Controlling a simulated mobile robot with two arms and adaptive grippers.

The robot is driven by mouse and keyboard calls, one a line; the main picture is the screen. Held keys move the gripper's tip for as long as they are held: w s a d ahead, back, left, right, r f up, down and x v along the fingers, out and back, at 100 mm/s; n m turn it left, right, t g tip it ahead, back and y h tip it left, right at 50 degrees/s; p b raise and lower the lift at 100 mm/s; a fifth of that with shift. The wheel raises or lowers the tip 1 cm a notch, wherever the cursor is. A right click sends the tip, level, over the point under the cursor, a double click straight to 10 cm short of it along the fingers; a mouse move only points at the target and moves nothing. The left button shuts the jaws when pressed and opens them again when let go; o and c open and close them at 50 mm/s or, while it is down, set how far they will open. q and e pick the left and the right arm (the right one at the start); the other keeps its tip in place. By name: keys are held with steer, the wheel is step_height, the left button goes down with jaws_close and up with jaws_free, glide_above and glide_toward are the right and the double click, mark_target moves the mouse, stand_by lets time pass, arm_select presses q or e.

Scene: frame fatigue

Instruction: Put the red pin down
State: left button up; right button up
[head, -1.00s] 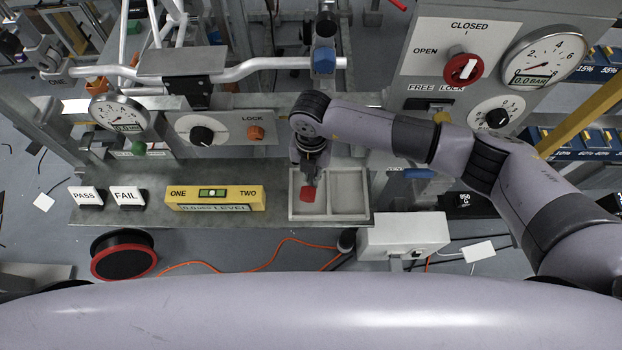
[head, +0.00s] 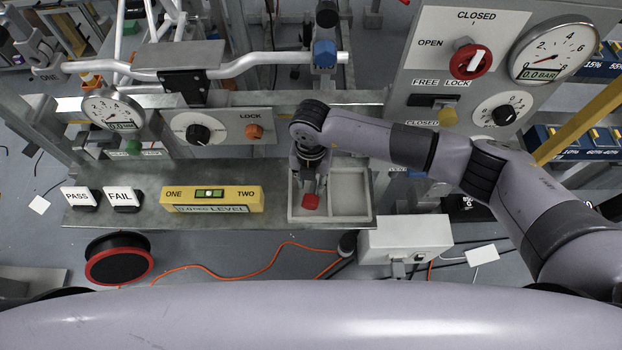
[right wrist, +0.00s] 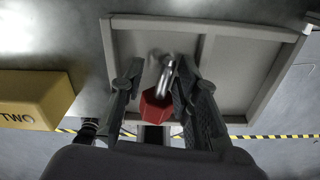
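The red pin (head: 310,202) is at the left compartment of the shallow grey tray (head: 349,218), close to its front wall. In the right wrist view the red head of the pin (right wrist: 157,106) and its blurred metal shank lie between the fingers. My right gripper (head: 311,178) points down over that compartment. In the right wrist view its fingertips (right wrist: 158,64) stand apart, with a small gap beside the pin. Whether the pin rests fully on the tray floor is hard to see. My left gripper is not in view.
A yellow level block (head: 212,199) lies left of the tray, with PASS (head: 78,197) and FAIL (head: 121,197) blocks farther left. A white box (head: 405,239) stands right of the tray's front. The tray's right compartment (head: 348,192) is empty. A panel with gauges rises behind.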

mark_target(311, 184)
steer(key=shift+r, duration=0.1)
steer(key=shift+r, duration=0.25)
step_height(311, 184, up, 7)
steer(key=shift+w+r, duration=0.1)
steer(key=shift+w, duration=0.05)
stand_by(0.7)
